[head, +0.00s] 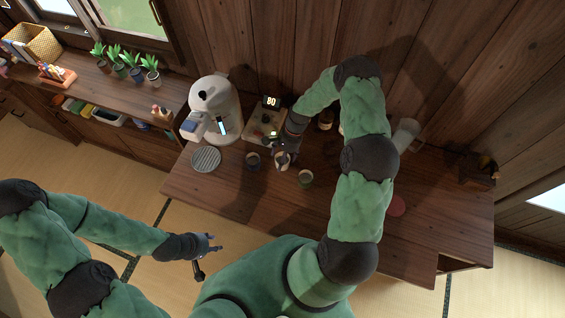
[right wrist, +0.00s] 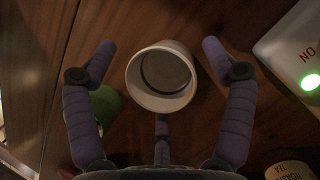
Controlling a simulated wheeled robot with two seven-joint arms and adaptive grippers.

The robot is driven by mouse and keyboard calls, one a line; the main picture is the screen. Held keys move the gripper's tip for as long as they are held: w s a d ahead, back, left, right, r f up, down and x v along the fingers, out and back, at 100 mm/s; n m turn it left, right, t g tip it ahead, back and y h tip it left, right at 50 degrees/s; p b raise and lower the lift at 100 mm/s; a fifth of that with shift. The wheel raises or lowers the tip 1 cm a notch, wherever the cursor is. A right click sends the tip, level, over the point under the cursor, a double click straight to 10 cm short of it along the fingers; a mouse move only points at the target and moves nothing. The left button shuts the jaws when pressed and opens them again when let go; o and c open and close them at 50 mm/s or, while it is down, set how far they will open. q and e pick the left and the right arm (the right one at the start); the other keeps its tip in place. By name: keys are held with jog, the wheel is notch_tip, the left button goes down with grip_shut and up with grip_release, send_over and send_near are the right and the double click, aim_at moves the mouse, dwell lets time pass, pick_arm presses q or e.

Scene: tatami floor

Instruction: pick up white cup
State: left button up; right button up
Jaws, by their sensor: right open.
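The white cup (right wrist: 145,92) stands between the spread fingers of my right gripper (right wrist: 158,48) in the right wrist view, its open rim facing the camera. I see gaps between the cup and both fingertips. In the head view the white cup (head: 282,161) is small and partly covered by my right gripper (head: 287,152), which is low over the wooden table (head: 225,192). My left gripper (head: 208,257) hangs over the floor in front of the table, with its fingers apart and nothing between them.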

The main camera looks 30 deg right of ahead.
jog(key=c, duration=1.2)
jog(key=shift+c, duration=0.2)
